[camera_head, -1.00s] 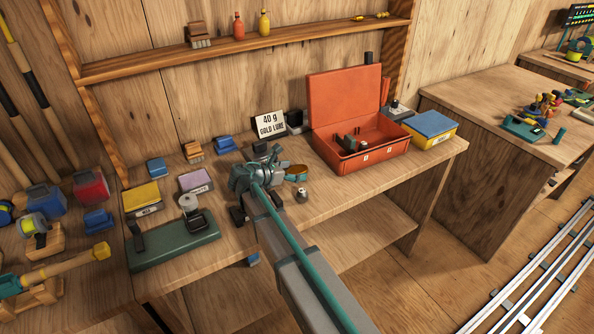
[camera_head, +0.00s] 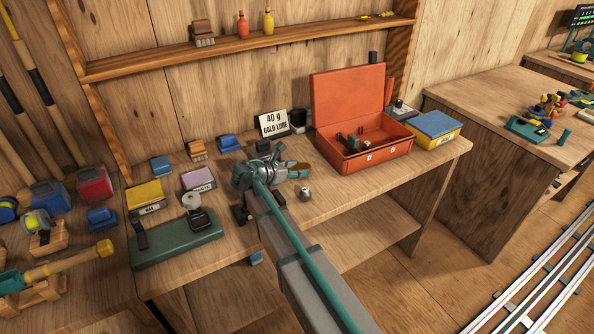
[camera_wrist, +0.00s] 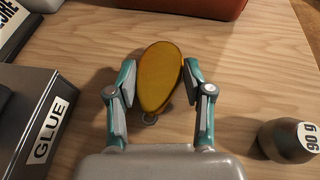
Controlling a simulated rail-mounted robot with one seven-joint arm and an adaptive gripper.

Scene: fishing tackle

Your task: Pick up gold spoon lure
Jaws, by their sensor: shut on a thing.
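The gold spoon lure (camera_wrist: 158,78) is a flat oval, golden yellow, with a small ring at its near end. In the wrist view it lies lengthwise between the two teal-and-grey fingers of my gripper (camera_wrist: 159,66). The fingers are shut on its two sides. In the head view my gripper (camera_head: 290,170) is low over the workbench, and the lure (camera_head: 297,167) shows at its tip, partly covered by a finger. Whether the lure is clear of the wood or touching it, I cannot tell.
A dark glue box (camera_wrist: 42,118) stands left of my gripper, and a round 90 g weight (camera_wrist: 290,140) stands right. A "40 g gold lure" sign (camera_head: 272,124) is behind. An open red tackle box (camera_head: 347,160) sits to the right. The bench front edge is near.

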